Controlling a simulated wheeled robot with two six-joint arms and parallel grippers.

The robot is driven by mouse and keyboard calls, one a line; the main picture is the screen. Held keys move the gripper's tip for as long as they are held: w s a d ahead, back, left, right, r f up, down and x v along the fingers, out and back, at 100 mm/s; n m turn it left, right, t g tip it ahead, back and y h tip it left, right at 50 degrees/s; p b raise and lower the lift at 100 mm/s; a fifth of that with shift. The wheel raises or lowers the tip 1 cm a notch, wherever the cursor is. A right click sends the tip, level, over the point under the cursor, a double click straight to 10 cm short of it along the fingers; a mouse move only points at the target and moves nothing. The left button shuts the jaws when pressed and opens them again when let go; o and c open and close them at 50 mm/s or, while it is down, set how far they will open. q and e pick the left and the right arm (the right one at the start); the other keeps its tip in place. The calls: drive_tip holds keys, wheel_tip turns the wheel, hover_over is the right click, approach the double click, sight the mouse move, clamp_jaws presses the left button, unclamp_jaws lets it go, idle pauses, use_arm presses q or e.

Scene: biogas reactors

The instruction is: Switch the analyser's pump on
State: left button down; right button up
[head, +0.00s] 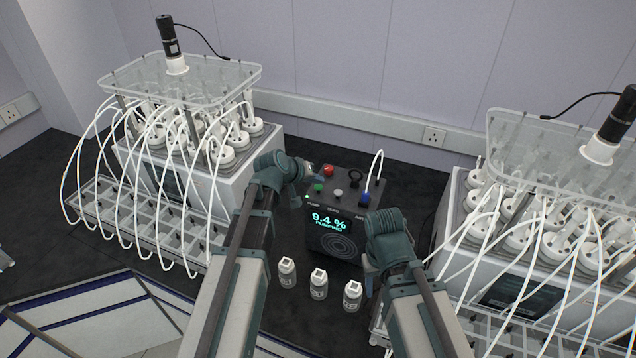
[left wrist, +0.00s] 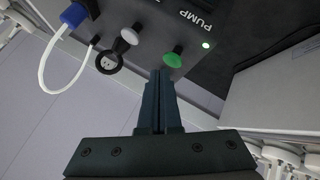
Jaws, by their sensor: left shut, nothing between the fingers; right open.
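The analyser (head: 335,245) is a dark box on the bench between the two reactors, and its display reads "9.4 % PUMPING". Its top carries a green button (head: 318,188), a red button (head: 328,170), a white button and a black knob. In the left wrist view the green button (left wrist: 173,57) is beside the PUMP label, near a lit green lamp (left wrist: 206,44). My left gripper (left wrist: 160,75) is shut and empty, its fingertips close to the green button; I cannot tell if they touch. My right gripper (head: 372,280) is in front of the analyser's right side, open, its fingers partly hidden by its arm.
Three small white bottles (head: 318,284) stand in front of the analyser. A reactor (head: 190,150) with looping white tubes stands on the left, another (head: 520,230) on the right. A blue fitting (head: 365,198) with a white tube rises from the analyser's top right.

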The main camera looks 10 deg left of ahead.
sight(316, 189)
use_arm(q)
drive_tip(key=shift+r, duration=0.1)
wheel_tip(316, 189, up, 6)
drive_tip(key=p, duration=0.6)
idle(0.4)
